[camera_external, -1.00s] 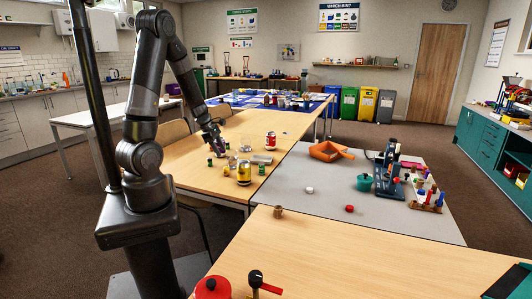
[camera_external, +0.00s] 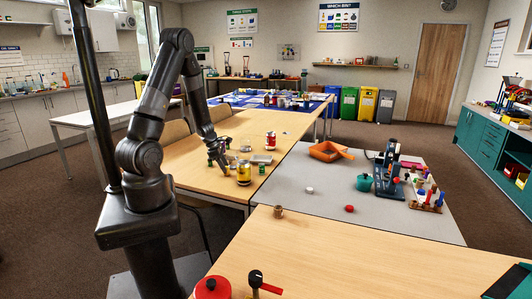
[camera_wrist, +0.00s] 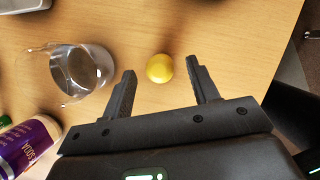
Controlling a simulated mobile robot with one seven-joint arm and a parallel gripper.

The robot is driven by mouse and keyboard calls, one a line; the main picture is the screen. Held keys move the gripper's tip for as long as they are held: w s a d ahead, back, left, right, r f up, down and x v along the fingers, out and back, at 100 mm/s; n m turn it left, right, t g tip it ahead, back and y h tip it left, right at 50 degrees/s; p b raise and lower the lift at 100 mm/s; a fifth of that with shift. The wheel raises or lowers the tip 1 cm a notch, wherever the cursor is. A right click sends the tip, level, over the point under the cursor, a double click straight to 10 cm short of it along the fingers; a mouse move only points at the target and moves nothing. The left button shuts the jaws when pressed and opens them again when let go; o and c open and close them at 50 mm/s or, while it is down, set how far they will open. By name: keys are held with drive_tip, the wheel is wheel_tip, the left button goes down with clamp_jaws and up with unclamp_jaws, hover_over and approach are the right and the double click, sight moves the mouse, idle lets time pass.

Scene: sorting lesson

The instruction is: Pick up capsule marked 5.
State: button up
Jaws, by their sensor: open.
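A small round yellow capsule-like object (camera_wrist: 159,68) lies on the wooden table in the wrist view. No number can be read on it, so I cannot tell whether it is the capsule marked 5. My gripper (camera_wrist: 160,80) is open, its two black fingers on either side of the yellow object with gaps on both sides. Whether the fingertips are down at its height is unclear. In the external view my gripper (camera_external: 221,166) is low over the wooden table, left of a yellow can (camera_external: 244,173). The small yellow object cannot be made out there.
The table edge is at right. A red can (camera_external: 270,141) and a small green can (camera_external: 262,169) stand nearby.

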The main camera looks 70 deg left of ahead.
drive_tip(key=shift+x, duration=1.35)
drive_tip(key=c, duration=1)
